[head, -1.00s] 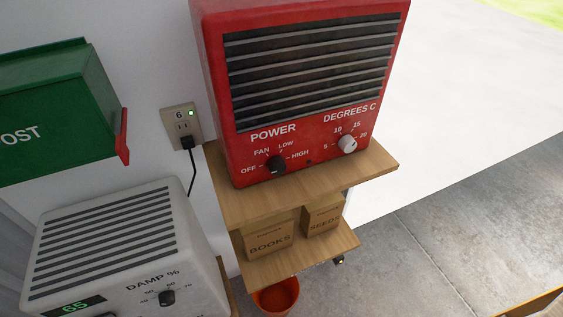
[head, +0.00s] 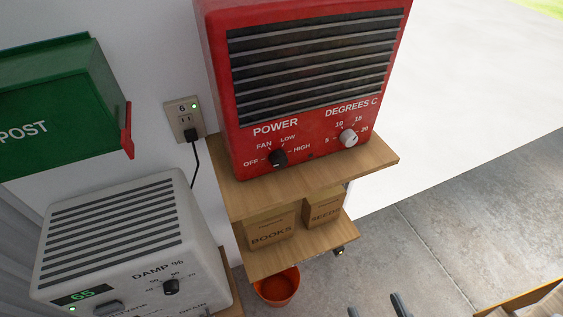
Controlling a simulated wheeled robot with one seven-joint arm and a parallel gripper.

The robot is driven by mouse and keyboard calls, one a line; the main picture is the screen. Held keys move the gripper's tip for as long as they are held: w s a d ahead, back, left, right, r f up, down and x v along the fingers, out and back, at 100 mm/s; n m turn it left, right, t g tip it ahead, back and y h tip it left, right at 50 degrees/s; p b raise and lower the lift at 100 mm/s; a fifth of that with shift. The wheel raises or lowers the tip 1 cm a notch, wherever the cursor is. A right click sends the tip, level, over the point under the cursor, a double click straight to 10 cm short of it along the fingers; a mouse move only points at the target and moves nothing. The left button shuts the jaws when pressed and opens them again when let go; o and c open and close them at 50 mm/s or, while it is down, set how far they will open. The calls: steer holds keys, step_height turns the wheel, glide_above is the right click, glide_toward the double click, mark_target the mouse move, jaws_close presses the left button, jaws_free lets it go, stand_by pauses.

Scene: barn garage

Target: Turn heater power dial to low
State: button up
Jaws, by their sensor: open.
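The red heater (head: 312,70) stands on the upper wooden shelf in the head view. Its black power dial (head: 278,158) is at the lower left of its front, with the labels OFF, FAN, LOW and HIGH around it. The dial's pointer is too small to read surely. A white degrees dial (head: 348,138) is to its right. My gripper (head: 376,306) shows only as two dark fingertips at the bottom edge. They are apart with nothing seen between them, well below and right of the power dial, not touching the heater.
The grey damp-meter unit (head: 120,235) stands at lower left, and the green post box (head: 50,110) hangs above it. A socket (head: 185,118) holds a plug. Boxes of books (head: 270,232) and seeds (head: 322,208) sit on the lower shelf, above an orange bucket (head: 278,287).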

mark_target(280, 164)
steer(key=w+a+r+n+y+p, duration=0.1)
steer(key=w+a+r+n, duration=0.1)
steer(key=w+a+n, duration=0.3)
steer(key=w+a+r+n+t+y, duration=0.1)
steer(key=w+a+r, duration=0.15)
steer(key=w, duration=0.45)
steer(key=w+a+r+n+y+p, duration=0.1)
steer(key=w+a+n, duration=0.25)
steer(key=w, duration=0.35)
steer(key=shift+n+g+h, duration=0.4)
steer(key=shift+n+h, duration=0.4)
steer(key=shift+n, duration=0.05)
steer(key=shift+w+a+f+p, duration=0.3)
steer(key=shift+w+f, duration=0.15)
steer(key=shift+w, duration=1.2)
steer(key=shift+w+a+f+p, duration=0.3)
steer(key=shift+w+f, duration=0.2)
steer(key=shift+w, duration=1.15)
steer(key=shift+w+a+f+p, duration=0.2)
steer(key=shift+w+a+f, duration=0.2)
steer(key=shift+w, duration=1.25)
steer(key=shift+c, duration=0.2)
jaws_close()
